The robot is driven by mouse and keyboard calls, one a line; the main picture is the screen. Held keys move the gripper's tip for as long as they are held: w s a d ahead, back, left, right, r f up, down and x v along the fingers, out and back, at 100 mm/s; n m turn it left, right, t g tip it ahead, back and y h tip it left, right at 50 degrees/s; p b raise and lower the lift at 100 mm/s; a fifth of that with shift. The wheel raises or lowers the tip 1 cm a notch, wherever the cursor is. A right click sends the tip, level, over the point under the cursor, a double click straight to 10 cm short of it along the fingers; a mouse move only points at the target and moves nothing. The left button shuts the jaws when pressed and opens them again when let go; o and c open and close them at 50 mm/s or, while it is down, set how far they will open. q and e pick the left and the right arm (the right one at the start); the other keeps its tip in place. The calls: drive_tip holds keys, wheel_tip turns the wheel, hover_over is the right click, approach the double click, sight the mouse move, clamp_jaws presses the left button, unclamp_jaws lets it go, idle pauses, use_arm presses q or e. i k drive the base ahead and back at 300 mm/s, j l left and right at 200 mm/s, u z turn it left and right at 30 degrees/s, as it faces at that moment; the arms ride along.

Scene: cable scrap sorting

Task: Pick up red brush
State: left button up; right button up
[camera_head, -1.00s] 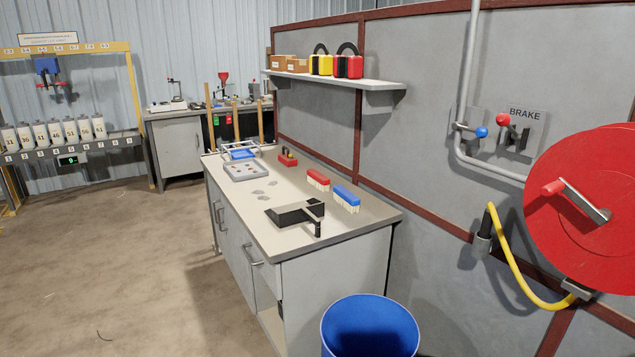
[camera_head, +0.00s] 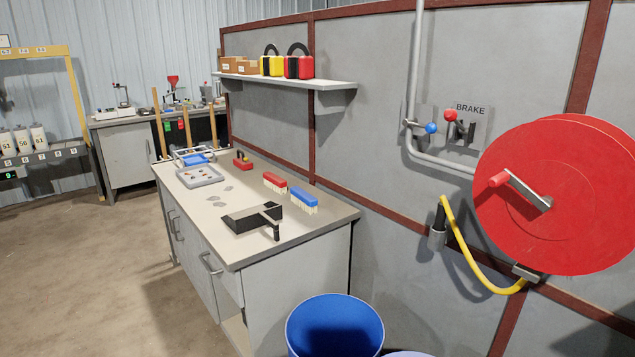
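The red brush (camera_head: 275,182) lies on the workbench (camera_head: 252,259) top, toward its wall side. It has a red back and pale bristles facing down. A blue brush (camera_head: 303,197) of the same shape lies just to its right and nearer to me, apart from it. Neither of my grippers shows in the head view.
A black dustpan-like tool (camera_head: 250,219) lies at the bench's front. A grey tray (camera_head: 200,177) and a small red item (camera_head: 242,161) sit farther back. A blue bin (camera_head: 334,328) stands before the bench. A red reel (camera_head: 555,225) is at right. Floor at left is clear.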

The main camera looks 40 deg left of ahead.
sight(271, 181)
drive_tip(key=j+z, duration=0.45)
drive_tip(key=j, duration=0.3)
drive_tip(key=j+z, duration=0.45)
drive_tip(key=j, duration=0.35)
